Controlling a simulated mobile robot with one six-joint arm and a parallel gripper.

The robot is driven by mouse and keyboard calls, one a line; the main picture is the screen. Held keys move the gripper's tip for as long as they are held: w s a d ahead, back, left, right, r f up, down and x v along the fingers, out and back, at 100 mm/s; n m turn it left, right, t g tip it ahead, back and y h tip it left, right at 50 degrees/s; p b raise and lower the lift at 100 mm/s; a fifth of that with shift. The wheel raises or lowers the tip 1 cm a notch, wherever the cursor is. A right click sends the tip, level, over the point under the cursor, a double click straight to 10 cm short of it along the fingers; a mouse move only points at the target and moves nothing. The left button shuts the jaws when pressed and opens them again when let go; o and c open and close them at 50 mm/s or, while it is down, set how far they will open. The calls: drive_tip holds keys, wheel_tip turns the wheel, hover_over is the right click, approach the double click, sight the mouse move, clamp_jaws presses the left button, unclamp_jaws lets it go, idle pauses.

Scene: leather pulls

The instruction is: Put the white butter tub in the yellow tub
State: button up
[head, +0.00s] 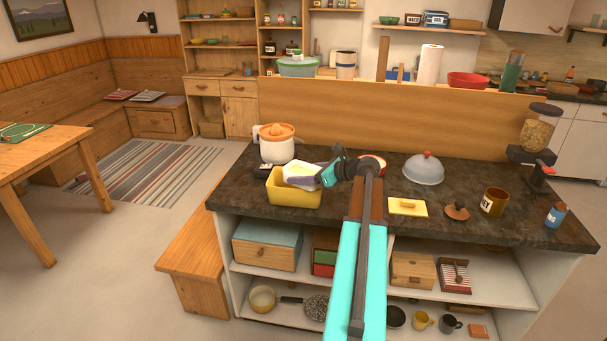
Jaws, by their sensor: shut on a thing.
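The yellow tub (293,195) stands near the left front edge of the dark island counter. The white butter tub (299,172) is over its opening, slightly tilted, with its lower part hidden by the tub's rim or inside it; I cannot tell how deep it sits. My gripper (322,176) reaches in from the right and is shut on the butter tub's right side. The jaws are small and partly dark in this view.
A white and orange juicer (276,144) stands behind the yellow tub. The counter's front edge is close to the tub.

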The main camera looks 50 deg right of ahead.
drive_tip(key=shift+f, duration=0.15)
drive_tip(key=o, duration=1.3)
drive_tip(key=b+v, duration=0.2)
drive_tip(key=v, duration=1)
drive_tip(key=shift+r, duration=0.25)
